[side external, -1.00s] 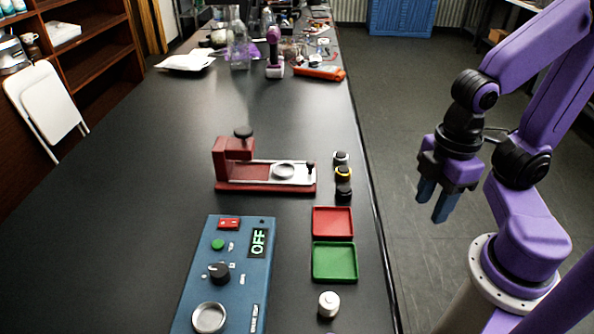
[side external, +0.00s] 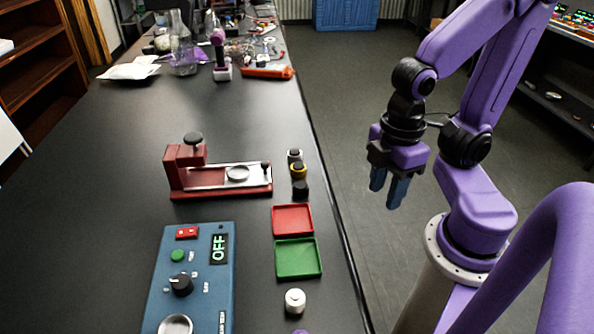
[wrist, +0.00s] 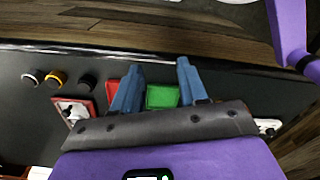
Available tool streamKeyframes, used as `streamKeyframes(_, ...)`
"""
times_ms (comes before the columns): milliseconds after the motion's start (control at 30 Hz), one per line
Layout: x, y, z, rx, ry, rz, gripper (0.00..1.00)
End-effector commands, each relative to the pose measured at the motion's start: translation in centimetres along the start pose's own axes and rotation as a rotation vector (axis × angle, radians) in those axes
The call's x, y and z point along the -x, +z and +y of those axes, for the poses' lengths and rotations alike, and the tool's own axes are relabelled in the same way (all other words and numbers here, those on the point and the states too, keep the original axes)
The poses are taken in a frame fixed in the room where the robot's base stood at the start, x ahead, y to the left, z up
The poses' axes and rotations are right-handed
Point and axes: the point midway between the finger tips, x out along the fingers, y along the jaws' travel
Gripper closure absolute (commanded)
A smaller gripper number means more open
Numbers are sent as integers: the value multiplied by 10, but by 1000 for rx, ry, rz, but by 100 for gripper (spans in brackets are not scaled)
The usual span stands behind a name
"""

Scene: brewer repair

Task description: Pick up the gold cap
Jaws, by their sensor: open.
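The gold cap (side external: 298,171), a small yellow-gold ring with a dark top, stands on the black table near its right edge. It is in a short row between a silver-and-black cap (side external: 294,155) and a black cap (side external: 300,189). My gripper (side external: 386,192) is open and empty, to the right of the row, raised with its blue fingers pointing down. In the wrist view the gold cap (wrist: 55,79) lies left of my gripper (wrist: 161,66), well outside the fingers.
A red tray (side external: 292,219) and a green tray (side external: 298,258) lie in front of the caps. A red press-like fixture (side external: 190,175) stands left of them. A blue control box (side external: 190,275) reading OFF and a white knob-like part (side external: 295,301) are nearer.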

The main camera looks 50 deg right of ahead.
Motion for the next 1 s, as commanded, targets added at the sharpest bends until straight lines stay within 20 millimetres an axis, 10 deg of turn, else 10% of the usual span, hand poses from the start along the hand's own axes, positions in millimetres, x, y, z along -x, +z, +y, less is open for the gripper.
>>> streamKeyframes(333, 0, 0, 0, 0, 0, 0, 57)
streamKeyframes(433, 0, 0, 0, 0, 0, 0, 29)
streamKeyframes(767, 1, -2, 2, -20, 0, 0, 29)
streamKeyframes(1000, 12, -28, 34, -388, 5, -4, 29)
